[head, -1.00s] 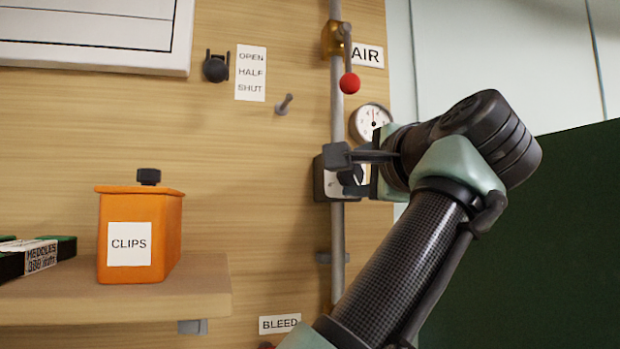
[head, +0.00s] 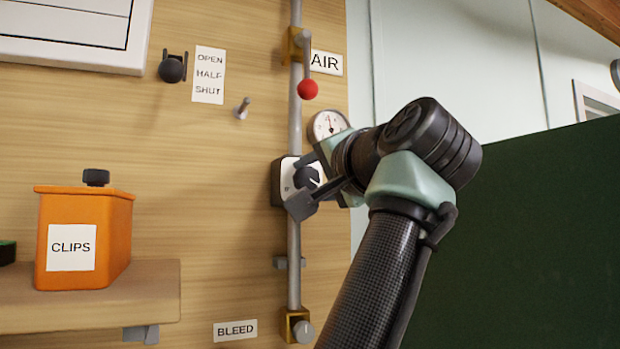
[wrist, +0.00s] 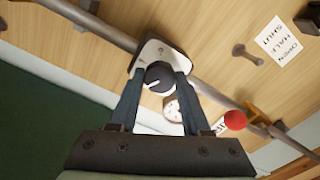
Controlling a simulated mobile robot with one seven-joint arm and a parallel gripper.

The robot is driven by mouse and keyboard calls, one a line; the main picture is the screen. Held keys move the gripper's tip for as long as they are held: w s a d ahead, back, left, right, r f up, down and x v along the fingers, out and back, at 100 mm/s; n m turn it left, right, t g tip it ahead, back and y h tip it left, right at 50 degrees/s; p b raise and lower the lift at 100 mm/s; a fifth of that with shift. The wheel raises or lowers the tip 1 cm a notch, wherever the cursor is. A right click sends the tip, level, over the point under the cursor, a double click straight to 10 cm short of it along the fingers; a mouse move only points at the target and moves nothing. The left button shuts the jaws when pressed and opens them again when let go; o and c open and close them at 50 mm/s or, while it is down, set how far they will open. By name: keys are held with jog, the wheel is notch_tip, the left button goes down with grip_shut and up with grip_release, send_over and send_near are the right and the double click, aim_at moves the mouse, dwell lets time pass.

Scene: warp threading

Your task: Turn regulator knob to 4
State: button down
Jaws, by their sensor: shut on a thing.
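The regulator knob (head: 307,177) is a dark round knob on a pale plate (head: 288,172), mounted on the vertical pipe of the wall panel. In the wrist view the knob (wrist: 159,77) shows a white pointer line on its face, and it sits between my fingertips. My gripper (head: 306,184) is shut on the knob. The wrist view shows both fingers (wrist: 158,84) against its sides. The marks on the plate are too small to read. The pressure gauge (head: 328,125), just above, has a needle near the top of its dial; its numbers are not clearly readable.
A valve lever with a red ball (head: 308,90) hangs above the gauge beside the AIR label (head: 326,63). A peg (head: 243,108) sticks out to the left. An orange CLIPS box (head: 85,238) stands on a shelf (head: 120,295). A BLEED valve (head: 303,331) is below.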

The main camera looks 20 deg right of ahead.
jog(key=shift+f, duration=0.1)
jog(key=shift+c, duration=1.8)
grip_release()
jog(key=s+b, duration=0.5)
jog(key=s, duration=0.8)
jog(key=shift+d, duration=0.2)
jog(key=shift+w, duration=0.1)
